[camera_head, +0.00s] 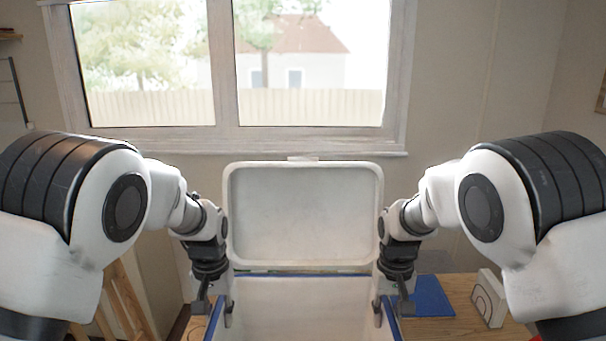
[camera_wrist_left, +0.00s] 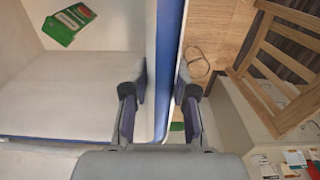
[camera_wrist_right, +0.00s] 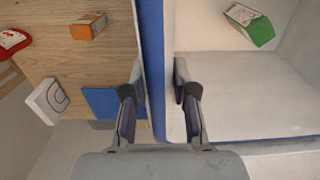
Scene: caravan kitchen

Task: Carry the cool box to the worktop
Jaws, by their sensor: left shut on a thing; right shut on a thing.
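The cool box (camera_head: 300,305) is in front of me, blue outside and white inside, with its pale lid (camera_head: 305,215) standing open at the back. My left gripper (camera_head: 214,312) is shut on its left side wall (camera_wrist_left: 168,60). My right gripper (camera_head: 393,310) is shut on its right side wall (camera_wrist_right: 152,40). In both wrist views the wall runs between the two fingers. A green and white carton (camera_wrist_right: 249,25) lies inside; it also shows in the left wrist view (camera_wrist_left: 67,24). A wooden surface (camera_head: 462,318) shows beside the box. Whether the box touches it is hidden.
On the wooden surface at right are a blue mat (camera_head: 430,297), a white block with an arch mark (camera_head: 488,298), an orange carton (camera_wrist_right: 88,26) and a red thing (camera_wrist_right: 12,41). A slatted wooden frame (camera_wrist_left: 285,60) stands at left. A window (camera_head: 230,65) is behind the lid.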

